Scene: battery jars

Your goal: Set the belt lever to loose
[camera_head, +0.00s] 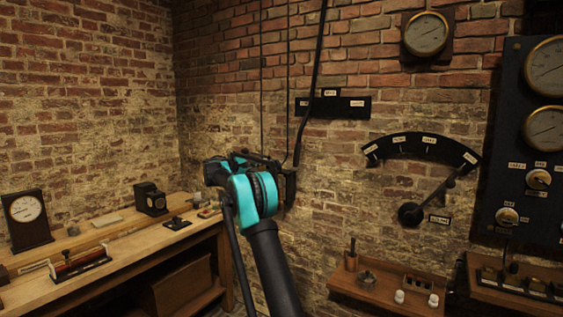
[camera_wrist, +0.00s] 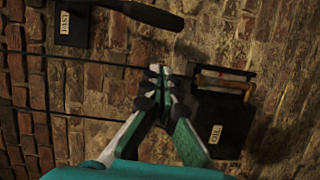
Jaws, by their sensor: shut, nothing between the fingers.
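The belt lever (camera_head: 311,82) is a long black rod hanging down the brick wall, its lower end beside my gripper. It crosses the left part of a black label plate (camera_head: 340,108). In the wrist view, the lever's dark handle (camera_wrist: 145,14) lies along the top, beside a label reading FAST (camera_wrist: 72,27). The other plate labels are too small to read. My gripper (camera_wrist: 158,72) is shut and empty, with its fingertips apart from the handle. In the head view my wrist largely hides the fingers.
A black box labelled OIL (camera_wrist: 220,120) is on the wall close to my fingers. Thin cords (camera_head: 262,80) hang left of the lever. A quadrant dial with its own lever (camera_head: 432,200) is to the right. A workbench (camera_head: 130,250) stands left and a small wooden shelf (camera_head: 385,295) is lower right.

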